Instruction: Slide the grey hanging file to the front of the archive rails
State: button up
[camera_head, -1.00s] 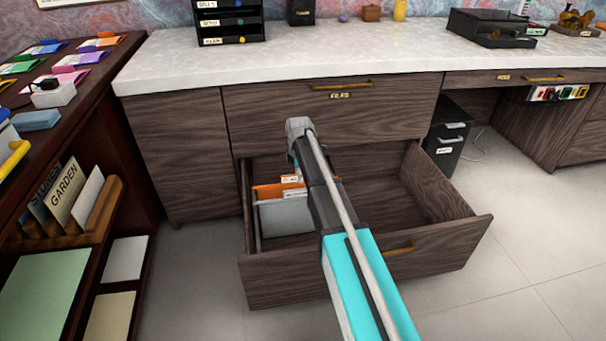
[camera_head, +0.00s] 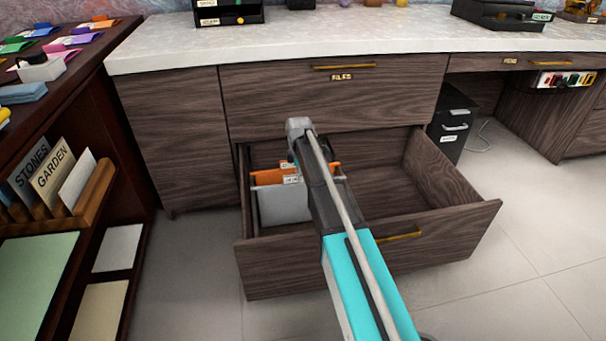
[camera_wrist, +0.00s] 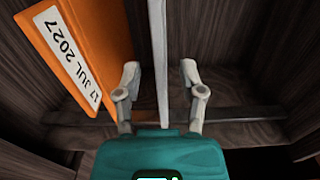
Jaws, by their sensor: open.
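The grey hanging file (camera_head: 285,205) stands upright in the left part of the open lower drawer (camera_head: 262,270), in front of an orange file (camera_head: 266,177). In the wrist view, a thin pale grey edge (camera_wrist: 157,35), apparently the grey file seen edge-on, runs between the two fingers of my gripper (camera_wrist: 160,74). The fingers are apart, one on each side of it, with gaps showing. The orange file (camera_wrist: 88,45) is left of the fingers, its label reading "17 JUL 2027". In the head view my arm hides most of the gripper and part of the files. The rails are largely hidden.
The drawer's right part (camera_head: 385,175) is empty. A closed drawer labelled FILES (camera_head: 330,95) is above, under the pale worktop (camera_head: 350,38). A dark shelf unit with upright folders (camera_head: 53,180) stands at left. Clear floor (camera_head: 540,230) lies at right.

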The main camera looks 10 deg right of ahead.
jog(key=shift+f, duration=0.4)
jog(key=shift+c, duration=0.2)
grip_shut()
jog(key=shift+s, duration=0.25)
jog(key=s, duration=1.7)
jog(key=shift+s, duration=0.25)
dwell(3.3)
